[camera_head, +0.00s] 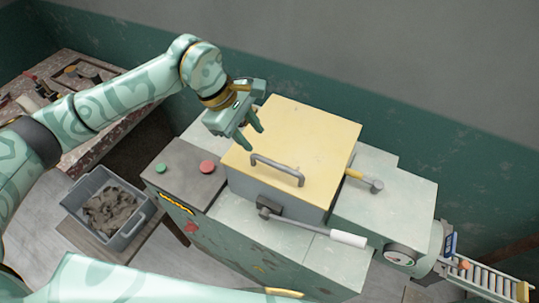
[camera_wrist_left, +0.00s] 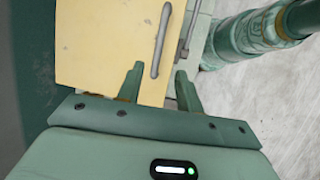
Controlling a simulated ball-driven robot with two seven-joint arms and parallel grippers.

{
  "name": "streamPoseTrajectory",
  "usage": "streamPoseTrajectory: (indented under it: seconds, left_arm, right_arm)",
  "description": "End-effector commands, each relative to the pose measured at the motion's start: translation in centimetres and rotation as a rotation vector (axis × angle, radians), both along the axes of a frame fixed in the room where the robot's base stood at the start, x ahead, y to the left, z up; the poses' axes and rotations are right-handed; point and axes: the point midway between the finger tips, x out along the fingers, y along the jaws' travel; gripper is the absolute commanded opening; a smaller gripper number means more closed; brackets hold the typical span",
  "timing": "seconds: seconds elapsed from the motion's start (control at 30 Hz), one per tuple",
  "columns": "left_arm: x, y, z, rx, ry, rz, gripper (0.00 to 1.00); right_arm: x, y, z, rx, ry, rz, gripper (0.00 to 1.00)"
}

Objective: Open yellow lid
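The yellow lid (camera_head: 310,140) lies flat and closed on top of the machine. A grey bar handle (camera_head: 278,169) stands along its near edge. My left gripper (camera_head: 252,140) is open and empty, over the lid's left edge, behind and left of the handle. In the left wrist view, my left gripper (camera_wrist_left: 160,70) has its two fingers apart, with the yellow lid (camera_wrist_left: 105,45) beyond them. The handle (camera_wrist_left: 160,42) appears in line with the gap between the fingertips, apart from them. My right gripper is not in view.
A lever with a white grip (camera_head: 347,239) sticks out at the machine's front. Green (camera_head: 161,168) and red (camera_head: 207,167) buttons sit left of the lid. A grey bin (camera_head: 130,232) with clay scraps stands at left. A roller conveyor (camera_head: 490,278) is at lower right.

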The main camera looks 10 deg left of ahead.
Motion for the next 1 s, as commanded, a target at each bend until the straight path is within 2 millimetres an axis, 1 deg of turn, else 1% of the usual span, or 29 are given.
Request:
streamPoseTrajectory:
  seconds: [0.03, 0.2, 0.3, 0.4, 0.5, 0.6, 0.87, 0.9, 1.0]
  left_arm:
    - [-0.1, -0.7, -1.0, -0.003, 0.008, 0.000, 0.36]
    - [0.1, -2.5, -4.9, -0.002, 0.005, 0.000, 0.36]
    - [0.3, -3.4, -6.8, -0.003, 0.005, 0.001, 0.36]
    - [0.4, -4.0, -8.3, -0.003, 0.003, 0.001, 0.36]
    - [0.5, -4.4, -9.2, -0.003, 0.001, 0.000, 0.36]
    - [0.6, -4.6, -9.7, -0.002, 0.000, 0.000, 0.36]
    - [0.6, -4.6, -9.8, -0.002, 0.000, 0.000, 0.36]
    - [0.6, -4.6, -9.8, -0.002, 0.000, 0.000, 0.25]
    - [0.6, -4.6, -9.7, -0.002, 0.000, 0.000, 0.00]
  right_arm:
    - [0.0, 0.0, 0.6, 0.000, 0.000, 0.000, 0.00]
    - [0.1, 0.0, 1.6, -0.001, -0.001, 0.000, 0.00]
    - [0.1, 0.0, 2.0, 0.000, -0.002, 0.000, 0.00]
    - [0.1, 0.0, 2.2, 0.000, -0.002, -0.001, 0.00]
    - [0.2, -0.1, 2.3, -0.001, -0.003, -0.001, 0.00]
    - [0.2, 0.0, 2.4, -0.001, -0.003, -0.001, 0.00]
    - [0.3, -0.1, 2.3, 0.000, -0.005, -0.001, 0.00]
    - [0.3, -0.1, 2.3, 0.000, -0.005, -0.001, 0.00]
    - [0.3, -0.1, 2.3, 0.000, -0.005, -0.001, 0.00]
